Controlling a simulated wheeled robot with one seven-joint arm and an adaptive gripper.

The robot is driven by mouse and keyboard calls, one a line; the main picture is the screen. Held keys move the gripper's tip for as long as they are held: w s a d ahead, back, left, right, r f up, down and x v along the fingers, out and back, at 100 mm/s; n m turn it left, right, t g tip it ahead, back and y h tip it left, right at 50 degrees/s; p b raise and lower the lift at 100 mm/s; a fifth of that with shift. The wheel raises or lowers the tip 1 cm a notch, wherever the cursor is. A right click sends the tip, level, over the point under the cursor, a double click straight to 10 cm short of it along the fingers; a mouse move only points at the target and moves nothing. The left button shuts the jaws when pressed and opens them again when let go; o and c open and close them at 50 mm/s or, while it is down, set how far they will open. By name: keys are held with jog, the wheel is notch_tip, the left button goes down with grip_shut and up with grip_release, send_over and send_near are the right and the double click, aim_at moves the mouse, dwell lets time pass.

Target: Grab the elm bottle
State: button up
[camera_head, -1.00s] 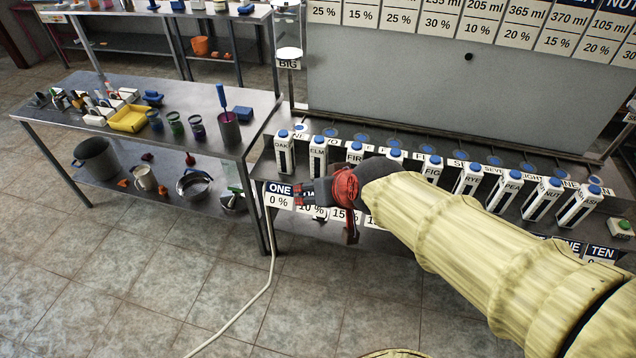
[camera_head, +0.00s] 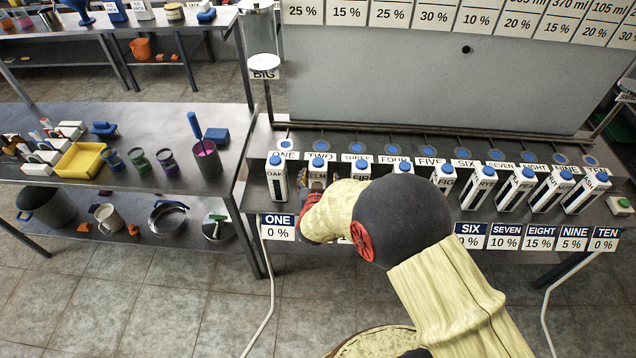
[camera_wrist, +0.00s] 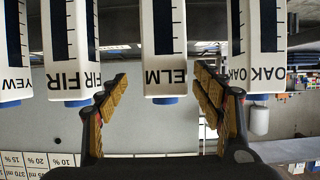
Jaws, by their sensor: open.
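The elm bottle (camera_head: 318,178) is a white carton-like bottle with a blue cap and dark side strip, standing second from left in the row on the steel bench. My gripper (camera_head: 313,200) is in front of it, partly hidden by my arm. In the wrist view, which is upside down, the elm bottle (camera_wrist: 163,40) sits centred between the open fingers of my gripper (camera_wrist: 160,78). Both fingers are apart from it with a gap on each side. Its lower part is out of the wrist view.
The oak bottle (camera_head: 276,178) stands close to the left and the fir bottle (camera_wrist: 70,50) close on the other side. More bottles continue right, including the rye bottle (camera_head: 478,188). A grey panel (camera_head: 430,75) rises behind. A side table (camera_head: 130,190) at left holds cups and a yellow tray.

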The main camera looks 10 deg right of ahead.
jog(key=x, duration=0.1)
jog(key=b+x, duration=0.1)
jog(key=x, duration=0.1)
jog(key=b+x, duration=0.1)
jog(key=shift+w+a+f, duration=0.25)
jog(key=shift+a+f, duration=0.05)
jog(key=shift+w+d, duration=0.1)
jog(key=shift+w, duration=0.25)
jog(key=c, duration=0.4)
jog(key=c, duration=1.1)
jog(key=shift+o, duration=0.2)
jog(key=shift+r, duration=0.1)
